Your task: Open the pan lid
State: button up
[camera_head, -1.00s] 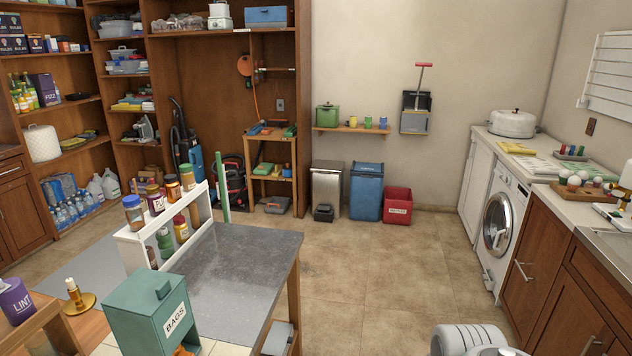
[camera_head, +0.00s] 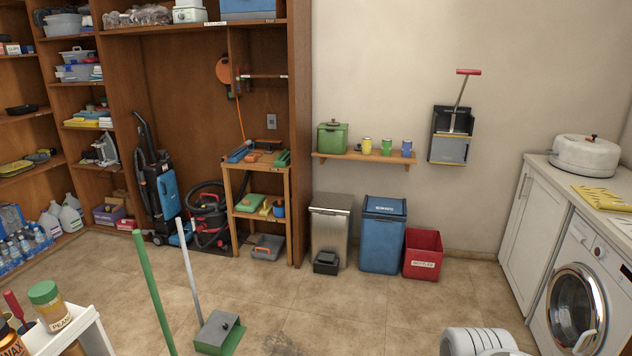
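A white round pan (camera_head: 586,157) with a domed lid (camera_head: 588,139) stands on the right-hand counter, near the back wall. The lid is on the pan and a small dark knob shows on top. A white, ribbed part of my arm shows at the bottom right. My gripper's fingers are not in view, and the pan is well beyond the visible part of my arm.
The counter (camera_head: 548,176) has a white cabinet and a washing machine (camera_head: 577,303) below it. A metal bin (camera_head: 330,226), blue bin (camera_head: 382,238) and red bin (camera_head: 423,255) line the back wall. A dustpan (camera_head: 218,333) is on the floor at lower left. The middle floor is clear.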

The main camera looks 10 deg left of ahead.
aim_at(215, 330)
jog(key=i, duration=2.95)
jog(key=u, duration=2.6)
jog(key=i, duration=0.8)
jog(key=u, duration=0.7)
